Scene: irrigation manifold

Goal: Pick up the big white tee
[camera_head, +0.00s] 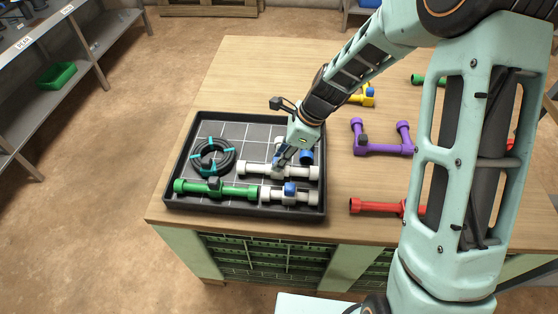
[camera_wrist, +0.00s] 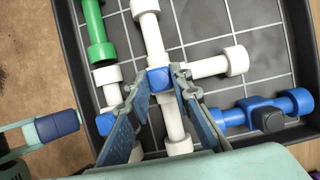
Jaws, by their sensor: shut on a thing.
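The big white tee (camera_head: 255,168) lies across the right half of the black tray (camera_head: 183,150), its long run going left to right in the head view. In the wrist view the tee (camera_wrist: 150,33) runs down the middle, with its branch pointing right and a blue patch at the joint. My gripper (camera_head: 280,160) reaches down onto the tee's middle. In the wrist view my gripper (camera_wrist: 160,74) has one finger on each side of the joint, shut on it. The fingers hide part of the tee. I cannot tell whether it is clear of the tray floor.
The tray also holds a black hose coil (camera_head: 230,157), a green pipe piece (camera_head: 235,191), a small white fitting with a blue top (camera_head: 300,195) and a blue fitting (camera_wrist: 285,103). A purple piece (camera_head: 385,149) and a red piece (camera_head: 375,207) lie on the table right of the tray.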

